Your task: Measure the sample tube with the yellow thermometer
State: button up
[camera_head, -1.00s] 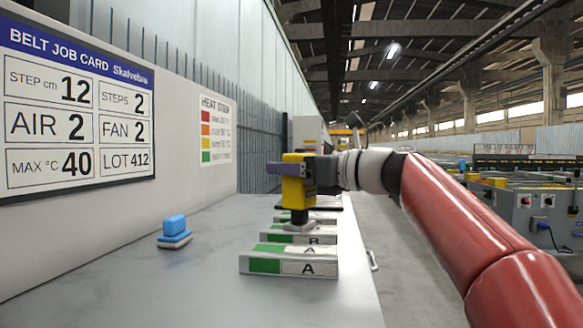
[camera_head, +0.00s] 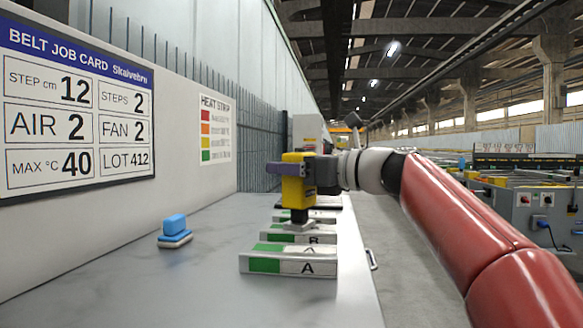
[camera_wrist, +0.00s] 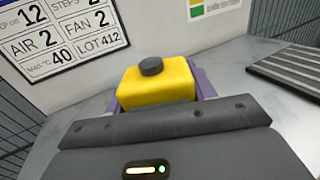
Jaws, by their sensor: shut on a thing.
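The yellow thermometer (camera_head: 297,188) is held upright in my gripper (camera_head: 288,169), whose purple fingers are shut on it. Its dark lower end points down at the labelled grey pieces; I cannot tell whether it touches one. In the wrist view the thermometer (camera_wrist: 158,86) shows its yellow body and a round black knob, with purple fingers (camera_wrist: 203,82) beside it. I cannot make out a sample tube. The grey pieces with green ends stand in a row, the nearest marked A (camera_head: 288,265) and one behind marked B (camera_head: 314,238).
A blue-topped block (camera_head: 175,229) stands left on the grey table (camera_head: 190,285). A job card (camera_head: 75,110) and a heat strip chart (camera_head: 215,128) are on the left wall. The table's front left is clear. A dark ribbed plate (camera_wrist: 290,68) lies right in the wrist view.

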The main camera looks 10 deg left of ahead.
jog(key=shift+w+f, duration=0.1)
jog(key=shift+f, duration=0.05)
notch_tip(320, 180, up, 7)
jog(key=p, duration=0.8)
jog(key=shift+r, duration=0.2)
jog(key=shift+f, duration=0.1)
